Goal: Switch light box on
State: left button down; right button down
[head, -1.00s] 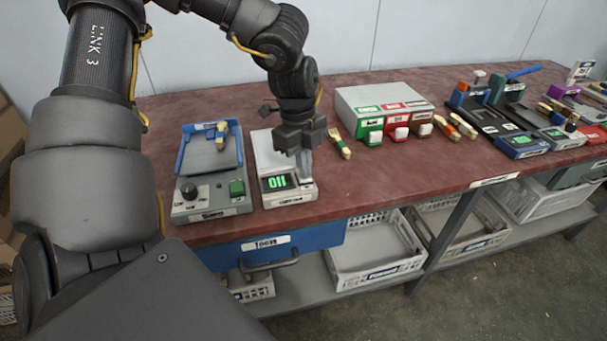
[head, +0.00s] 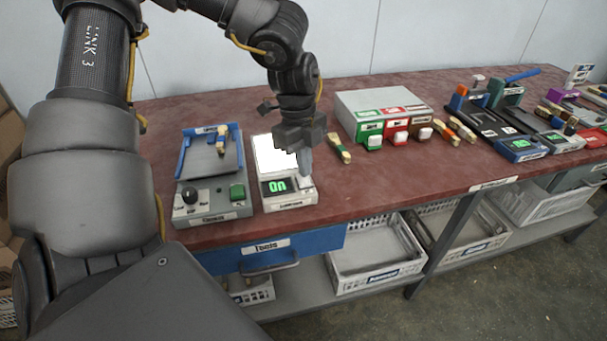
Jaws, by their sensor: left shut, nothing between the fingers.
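The light box (head: 269,154) is a small white box on the red-brown bench, left of centre in the head view. Its top panel glows bright white. Its small green display (head: 276,186) appears to read "ON". My left gripper (head: 305,176) is shut and empty, pointing down at the front right part of the light box, beside the display. Its fingertips are at or just above the box's front panel, and I cannot tell whether they touch. The gripper hides the right part of the box. My right gripper is not in view.
A blue-and-grey device (head: 212,180) with a knob and green button stands close on the left.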

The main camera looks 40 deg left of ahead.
aim_at(304, 182)
pick_arm(q)
notch_tip(304, 182, up, 5)
jog(key=shift+f+p, duration=0.15)
jog(key=shift+p, duration=0.9)
